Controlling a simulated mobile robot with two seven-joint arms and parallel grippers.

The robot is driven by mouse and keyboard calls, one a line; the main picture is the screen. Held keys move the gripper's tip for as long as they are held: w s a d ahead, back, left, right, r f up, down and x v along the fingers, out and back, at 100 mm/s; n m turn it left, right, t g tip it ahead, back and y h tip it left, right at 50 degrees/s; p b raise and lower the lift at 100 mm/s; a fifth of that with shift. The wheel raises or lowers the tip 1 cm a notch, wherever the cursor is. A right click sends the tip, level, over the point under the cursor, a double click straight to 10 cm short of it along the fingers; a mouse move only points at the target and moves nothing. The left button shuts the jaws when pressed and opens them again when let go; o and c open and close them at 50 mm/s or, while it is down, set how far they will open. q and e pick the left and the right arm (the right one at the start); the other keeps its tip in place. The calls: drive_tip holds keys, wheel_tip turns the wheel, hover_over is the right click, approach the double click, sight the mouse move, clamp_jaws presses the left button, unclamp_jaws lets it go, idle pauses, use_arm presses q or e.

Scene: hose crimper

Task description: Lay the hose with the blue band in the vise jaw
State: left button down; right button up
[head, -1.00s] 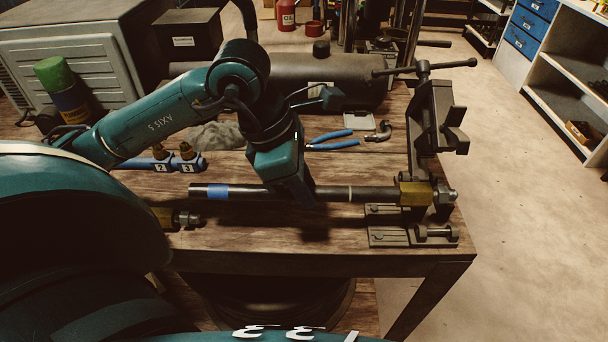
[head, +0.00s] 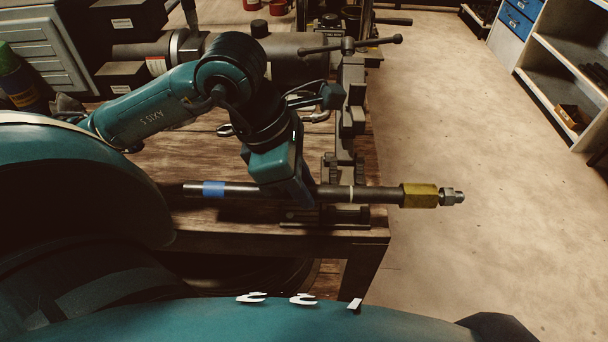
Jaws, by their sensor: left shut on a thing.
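The hose with the blue band (head: 245,190) is a dark, straight rod lying level across the head view. Its blue band is near the left end, and a brass collar (head: 419,195) with a steel nut is at the right end. My left gripper (head: 302,196) is shut on the hose near its middle, and its fingers are mostly hidden behind the wrist. The dark vise (head: 354,100), with a T-handle on top, stands behind the hose. The hose crosses in front of its lower part, apart from the upper jaw. My right gripper is not in view.
The wooden table (head: 215,243) ends just right of the vise, and the brass end overhangs open floor (head: 470,130). A big dark cylinder (head: 285,55) lies at the back. Black boxes (head: 122,85) stand at the back left. Shelves (head: 560,75) are far right.

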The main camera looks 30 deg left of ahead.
use_arm(q)
drive_tip(key=shift+w+d, duration=0.1)
drive_tip(key=shift+d, duration=0.25)
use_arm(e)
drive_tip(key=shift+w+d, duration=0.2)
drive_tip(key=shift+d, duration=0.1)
use_arm(q)
drive_tip(key=shift+a, duration=0.1)
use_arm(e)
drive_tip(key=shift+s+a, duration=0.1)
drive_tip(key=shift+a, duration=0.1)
